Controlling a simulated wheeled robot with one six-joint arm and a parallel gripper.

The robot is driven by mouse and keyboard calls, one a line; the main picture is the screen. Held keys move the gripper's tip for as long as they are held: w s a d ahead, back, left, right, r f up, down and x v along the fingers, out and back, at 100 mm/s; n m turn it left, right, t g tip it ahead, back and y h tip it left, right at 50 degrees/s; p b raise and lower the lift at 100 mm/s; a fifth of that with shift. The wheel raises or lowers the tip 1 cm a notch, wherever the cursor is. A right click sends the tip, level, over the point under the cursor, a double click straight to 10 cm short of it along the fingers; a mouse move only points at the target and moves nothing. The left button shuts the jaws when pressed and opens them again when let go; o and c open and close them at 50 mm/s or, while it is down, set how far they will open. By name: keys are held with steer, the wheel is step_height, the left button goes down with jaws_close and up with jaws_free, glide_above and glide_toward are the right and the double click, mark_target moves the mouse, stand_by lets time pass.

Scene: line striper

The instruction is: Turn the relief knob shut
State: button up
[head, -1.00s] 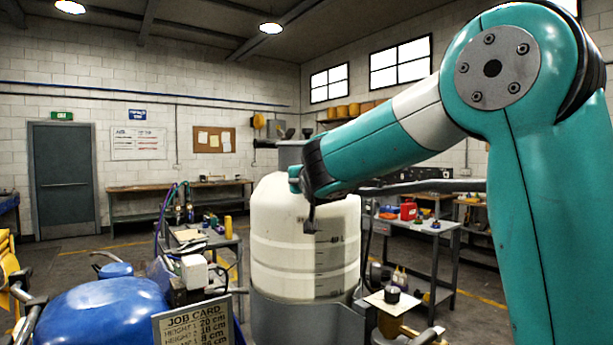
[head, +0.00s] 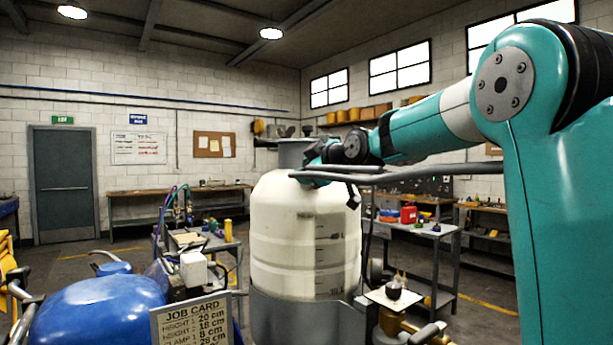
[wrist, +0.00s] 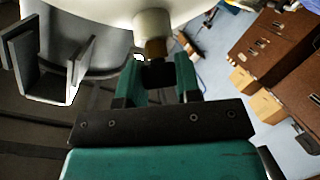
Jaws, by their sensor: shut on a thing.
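In the wrist view the two teal jaws of my gripper (wrist: 157,80) are shut on a dark knob (wrist: 157,72). The knob sits on a brass stem (wrist: 155,48) that runs into a cream fitting (wrist: 152,24) beside a large pale tank. I take this dark knob to be the relief knob; its markings and turn position cannot be read. In the head view the cream tank (head: 305,245) stands at the centre, and my wrist reaches its upper part. The jaws and the held knob cannot be made out there.
A grey bracket (wrist: 48,65) stands left of my gripper in the wrist view. In the head view a blue tank (head: 100,315), a job card (head: 192,320) and a hose-laden bench are at the left. A small plate with a black item (head: 393,292) is right of the cream tank.

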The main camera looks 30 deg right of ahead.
steer(key=n+g+y, duration=0.1)
steer(key=n, duration=0.1)
steer(key=n+g+y+p, duration=0.1)
steer(key=n+g, duration=0.1)
steer(key=n, duration=0.1)
steer(key=shift+n+y, duration=0.3)
steer(key=shift+n+g+p, duration=0.75)
steer(key=shift+n+g, duration=0.35)
steer(key=shift+n, duration=0.2)
steer(key=shift+f, duration=0.1)
steer(key=o, duration=0.9)
steer(key=p+v, duration=0.2)
steer(key=v, duration=1.5)
steer(key=shift+d+p, duration=0.3)
steer(key=shift+d, duration=0.05)
